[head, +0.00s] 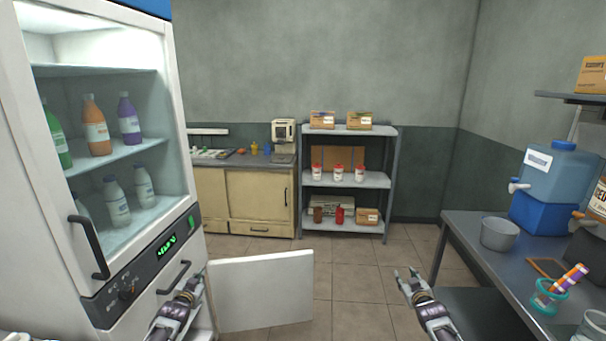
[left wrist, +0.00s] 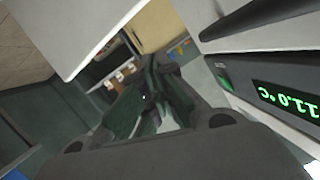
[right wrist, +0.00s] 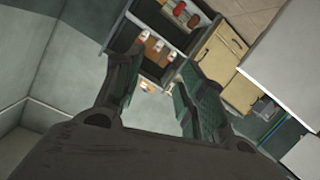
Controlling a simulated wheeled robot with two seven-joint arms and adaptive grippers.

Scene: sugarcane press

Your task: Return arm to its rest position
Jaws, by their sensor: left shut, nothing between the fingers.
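My left gripper (head: 195,282) is in front of the lower part of a white fridge, just left of an open white lower door (head: 262,290). Its fingers are closed together with nothing between them, as the left wrist view (left wrist: 152,80) shows. My right gripper (head: 410,278) is over the tiled floor, left of the dark table. Its fingers stand apart and empty in the right wrist view (right wrist: 158,75).
The fridge (head: 150,230) has bottles on its upper shelves and a green display. A grey shelf rack (head: 345,180) and a cream cabinet (head: 255,198) stand at the back. The dark table (head: 465,232) on the right carries a grey pot (head: 500,235) and blue dispenser (head: 553,180). Floor in the middle is clear.

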